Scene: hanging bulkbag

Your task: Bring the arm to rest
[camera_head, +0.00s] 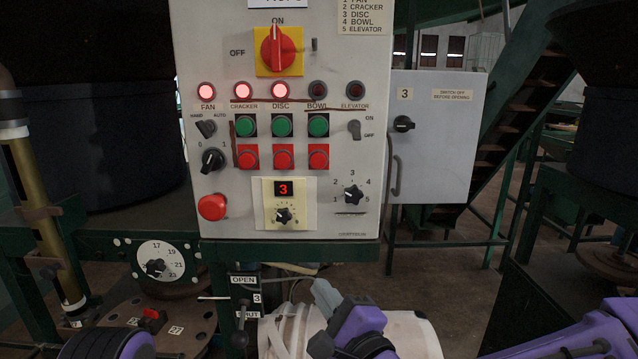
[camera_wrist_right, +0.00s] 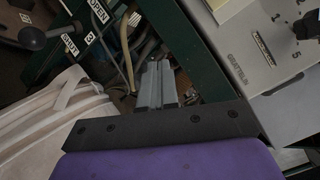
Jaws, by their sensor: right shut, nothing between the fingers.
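My right gripper (camera_head: 323,294) is at the bottom centre of the head view, below the control panel (camera_head: 361,97) and above a pale bag (camera_head: 412,338). Its grey fingers are closed together and empty. In the right wrist view, the fingers (camera_wrist_right: 157,84) point towards the gap between the OPEN/SHUT plate and the panel's lower edge. They appear clear of the panel. Purple parts of my arms show at the lower left and lower right of the head view. My left gripper is not in view.
The panel's red main switch (camera_head: 278,48) points to ON. The FAN, CRACKER and DISC lamps are lit. The display (camera_head: 284,189) reads 3. A grey cabinet (camera_head: 440,130) stands to the right. A lever (camera_head: 241,318) stands left of my right gripper.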

